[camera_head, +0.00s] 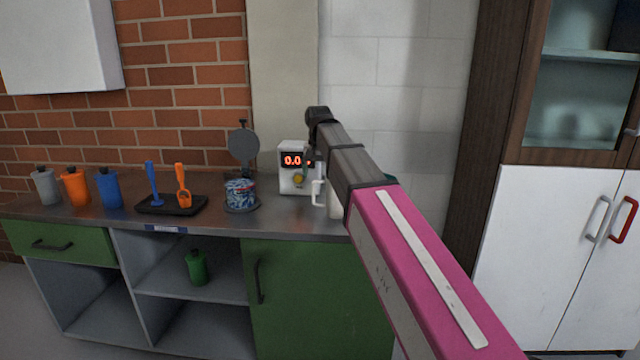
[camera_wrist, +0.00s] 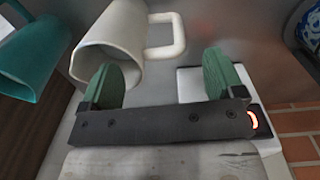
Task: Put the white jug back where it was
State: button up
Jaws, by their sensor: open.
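The white jug (camera_head: 334,205) stands on the counter to the right of the white display device, partly hidden behind my arm. In the wrist view the white jug (camera_wrist: 122,30) is at the upper left, its open rim towards the camera and its handle pointing right. My gripper (camera_wrist: 168,62) is open, with its green finger pads apart. The jug's handle shows just beyond the gap between the pads; I cannot tell whether they touch it. In the head view my gripper (camera_head: 311,165) is above the jug's handle, in front of the device, and mostly hidden.
The white device (camera_head: 293,180) has a red lit display. A teal jug (camera_wrist: 35,55) is left of the white jug in the wrist view.

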notch_tip(320, 180, up, 7)
dwell(0.3)
